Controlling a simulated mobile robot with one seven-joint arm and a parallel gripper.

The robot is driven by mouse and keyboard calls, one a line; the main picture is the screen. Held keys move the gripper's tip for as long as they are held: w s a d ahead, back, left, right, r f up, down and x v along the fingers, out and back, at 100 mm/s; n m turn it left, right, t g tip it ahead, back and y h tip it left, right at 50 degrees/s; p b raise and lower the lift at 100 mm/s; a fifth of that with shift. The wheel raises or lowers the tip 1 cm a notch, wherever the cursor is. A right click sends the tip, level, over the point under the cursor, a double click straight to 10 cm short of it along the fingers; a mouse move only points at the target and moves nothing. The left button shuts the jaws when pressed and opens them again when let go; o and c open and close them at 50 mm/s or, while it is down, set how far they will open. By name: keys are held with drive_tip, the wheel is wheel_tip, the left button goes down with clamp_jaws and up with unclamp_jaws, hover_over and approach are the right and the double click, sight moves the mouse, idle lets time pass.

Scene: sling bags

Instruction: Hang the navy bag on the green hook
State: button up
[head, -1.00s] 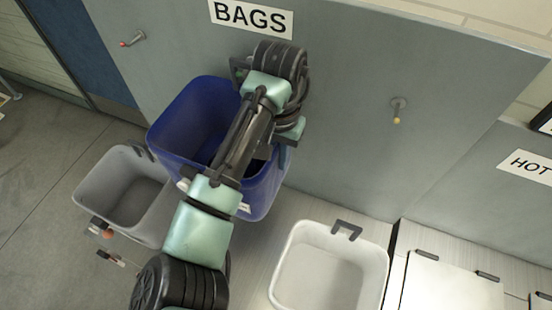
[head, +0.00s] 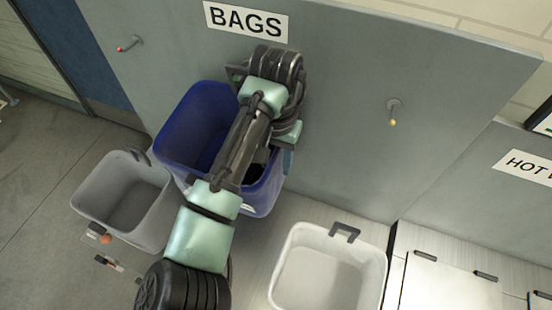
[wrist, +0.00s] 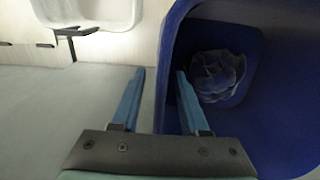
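A crumpled dark blue-grey thing (wrist: 218,75) lies in the deep blue bin (wrist: 285,100), which also shows in the head view (head: 182,130); I cannot tell whether it is the navy bag. My gripper (wrist: 160,72) is open and empty. In the wrist view, its right finger overlaps the bin and its left finger is outside, with the bin's side edge between them. A red-tipped hook (head: 128,44) and a yellow-tipped hook (head: 393,112) stick out of the grey panel. No green hook is visible.
A grey bin (head: 90,207) stands left of the blue bin, and a white bin (head: 285,262) stands to its right. A BAGS sign (head: 246,22) is on the grey panel (head: 340,90) above my arm.

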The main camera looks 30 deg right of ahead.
drive_tip(key=shift+f, duration=0.1)
drive_tip(key=shift+r+b, duration=0.35)
drive_tip(key=shift+r, duration=0.15)
wheel_tip(320, 180, up, 12)
drive_tip(key=shift+f+b, duration=0.1)
drive_tip(key=shift+b, duration=0.3)
